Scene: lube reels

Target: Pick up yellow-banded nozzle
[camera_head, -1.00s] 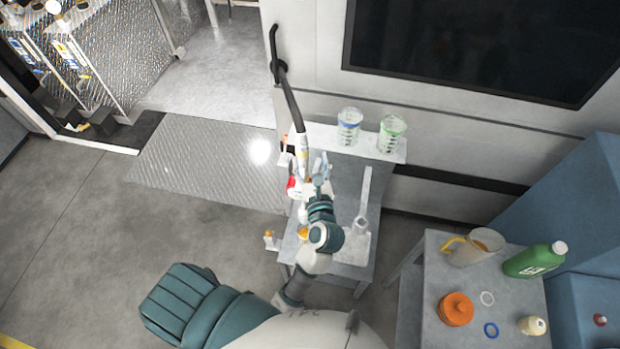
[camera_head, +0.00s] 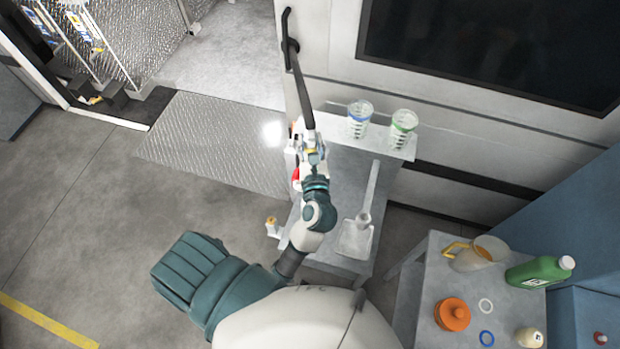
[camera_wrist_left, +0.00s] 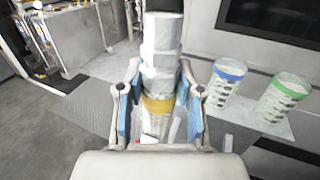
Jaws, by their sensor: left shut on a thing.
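The yellow-banded nozzle (camera_wrist_left: 158,104) is pale grey with a yellow ring, and stands upright in the middle of the left wrist view. My left gripper (camera_wrist_left: 160,110) is shut on it, with one blue-padded finger on each side near the yellow band. In the head view my left gripper (camera_head: 313,150) is at the lower end of the dark hose (camera_head: 301,92), above the left part of the small grey table (camera_head: 346,190). The gripper and arm hide most of the nozzle there. My right gripper is not in view.
A blue-banded beaker (camera_head: 359,120) and a green-banded beaker (camera_head: 403,129) stand on the shelf behind the table. A grey scoop-like tool (camera_head: 357,238) lies to the right. An orange-topped fitting (camera_head: 272,226) is at the table's left edge. The right table (camera_head: 460,285) holds a jug and bottle.

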